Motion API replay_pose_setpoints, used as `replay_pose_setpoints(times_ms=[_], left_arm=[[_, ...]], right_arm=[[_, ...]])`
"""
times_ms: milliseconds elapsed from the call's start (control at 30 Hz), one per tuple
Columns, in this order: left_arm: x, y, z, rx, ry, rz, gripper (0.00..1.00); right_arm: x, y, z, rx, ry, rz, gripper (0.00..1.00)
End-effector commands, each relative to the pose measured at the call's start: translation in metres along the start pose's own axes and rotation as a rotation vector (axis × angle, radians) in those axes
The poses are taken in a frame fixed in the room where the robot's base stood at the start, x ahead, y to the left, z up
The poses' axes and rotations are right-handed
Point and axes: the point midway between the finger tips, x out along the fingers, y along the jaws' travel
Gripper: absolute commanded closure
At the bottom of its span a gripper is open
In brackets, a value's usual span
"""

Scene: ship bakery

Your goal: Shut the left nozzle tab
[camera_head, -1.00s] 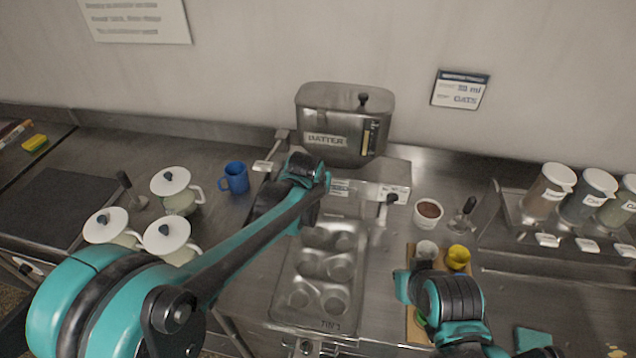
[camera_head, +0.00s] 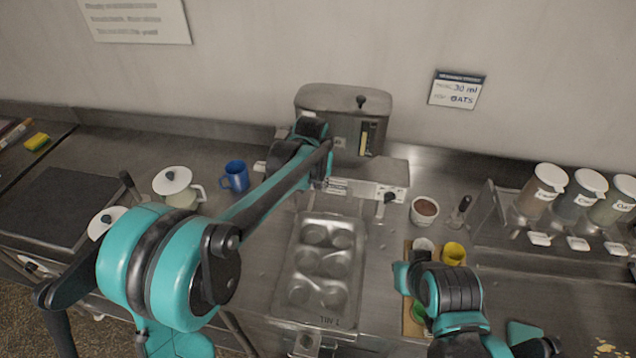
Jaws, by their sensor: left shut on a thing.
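The batter dispenser (camera_head: 345,98) is a steel hopper at the back centre with a gauge on its front. Below it runs a pale nozzle bar (camera_head: 366,187). A tab with a black knob (camera_head: 389,198) hangs at the bar's right side. My left gripper (camera_head: 322,178) reaches across to the bar's left end and is shut there. The left nozzle tab is hidden behind the gripper and wrist, so the grip itself is not visible. The six-cup tin (camera_head: 291,262) lies under the nozzles, its cups looking empty.
A blue mug (camera_head: 236,176) and a white-lidded pot (camera_head: 174,184) stand left. A brown-filled cup (camera_head: 425,210) is right of the nozzle bar. My right arm covers part of a board with a yellow cup (camera_head: 454,254). Lidded canisters (camera_head: 545,190) stand far right.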

Motion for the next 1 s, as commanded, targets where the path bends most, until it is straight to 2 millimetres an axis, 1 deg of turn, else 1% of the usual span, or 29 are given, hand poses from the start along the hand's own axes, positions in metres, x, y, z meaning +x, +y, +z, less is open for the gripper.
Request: replay_pose_setpoints(times_ms=[67,100,133,167,467,567,667,900,1000], left_arm=[[0.000,0.000,0.000,0.000,-0.001,0.000,1.00],[0.000,0.000,0.000,0.000,-0.001,0.000,0.77],[0.000,0.000,0.000,0.000,-0.001,0.000,0.69],[0.000,0.000,0.000,0.000,0.000,0.000,0.64],[-0.001,0.000,0.000,0.000,0.000,0.000,0.64],[-0.007,0.000,0.000,0.000,0.000,0.000,0.64],[-0.023,0.000,0.000,0.000,0.000,0.000,0.64],[-0.076,0.000,0.000,0.000,0.000,0.000,0.64],[-0.095,0.000,0.001,0.000,0.000,0.000,0.64]], right_arm=[[0.000,0.000,0.000,0.000,0.000,0.000,1.00],[0.000,0.000,0.000,0.000,0.000,0.000,1.00],[0.000,0.000,0.000,0.000,0.000,0.000,1.00],[0.000,0.000,0.000,0.000,0.000,0.000,1.00],[0.000,0.000,0.000,0.000,0.000,0.000,1.00],[0.000,0.000,0.000,0.000,0.000,0.000,1.00],[0.000,0.000,0.000,0.000,0.000,0.000,1.00],[0.000,0.000,0.000,0.000,0.000,0.000,1.00],[0.000,0.000,0.000,0.000,0.000,0.000,1.00]])
